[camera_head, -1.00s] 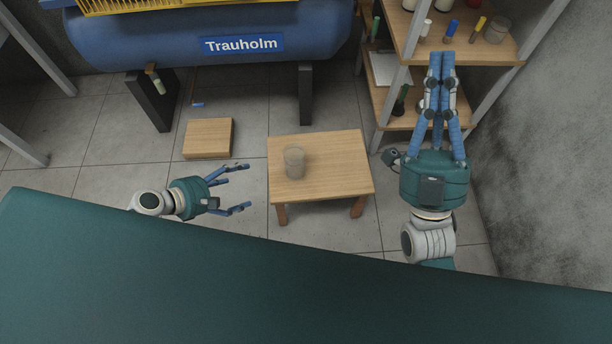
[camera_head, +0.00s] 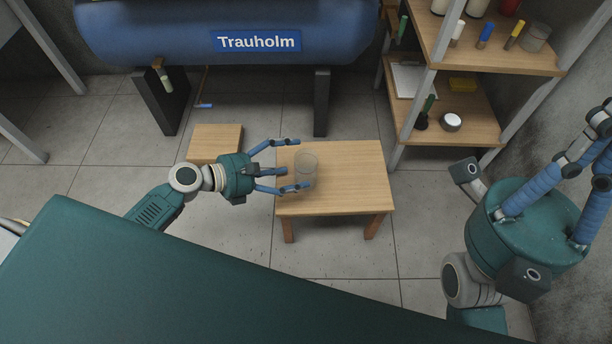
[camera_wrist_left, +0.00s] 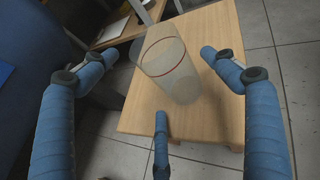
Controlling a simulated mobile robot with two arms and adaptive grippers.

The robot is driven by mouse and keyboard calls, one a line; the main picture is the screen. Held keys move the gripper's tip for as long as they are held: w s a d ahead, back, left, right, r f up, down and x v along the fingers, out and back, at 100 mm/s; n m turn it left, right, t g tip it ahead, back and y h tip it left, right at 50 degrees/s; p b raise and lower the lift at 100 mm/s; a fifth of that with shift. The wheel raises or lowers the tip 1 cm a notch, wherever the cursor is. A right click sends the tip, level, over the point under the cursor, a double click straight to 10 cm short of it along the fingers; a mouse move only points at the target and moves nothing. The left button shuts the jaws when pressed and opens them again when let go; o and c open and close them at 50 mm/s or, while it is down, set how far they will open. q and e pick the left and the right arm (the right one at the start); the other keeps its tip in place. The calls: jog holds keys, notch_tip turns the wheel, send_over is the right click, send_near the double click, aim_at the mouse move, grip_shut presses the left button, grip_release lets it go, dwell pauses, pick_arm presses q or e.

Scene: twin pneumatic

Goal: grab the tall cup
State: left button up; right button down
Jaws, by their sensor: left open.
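The tall cup (camera_head: 307,164) is clear and stands upright on the small wooden table (camera_head: 345,188), near its left side. It also shows in the left wrist view (camera_wrist_left: 172,68), with a thin red ring around it. My left gripper (camera_head: 298,164) is open and empty at the table's left edge, with its fingers pointing at the cup. In the left wrist view its fingertips (camera_wrist_left: 158,56) lie to either side of the cup, with the third finger below it. I cannot tell whether any finger touches. My right gripper (camera_head: 590,170) is at the far right, fingers raised and partly out of frame.
A low wooden block (camera_head: 215,141) lies on the floor behind my left gripper. A blue tank (camera_head: 150,35) on legs stands at the back. A shelf (camera_head: 460,140) with jars and markers stands right of the table. The table's right part is bare.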

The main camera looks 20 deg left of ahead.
aim_at(304, 164)
pick_arm(q)
jog(key=b+x, duration=0.1)
jog(key=x, duration=0.3)
jog(key=shift+s, duration=0.15)
jog(key=c, duration=1.4)
jog(key=shift+o, duration=0.2)
jog(key=shift+r, duration=0.1)
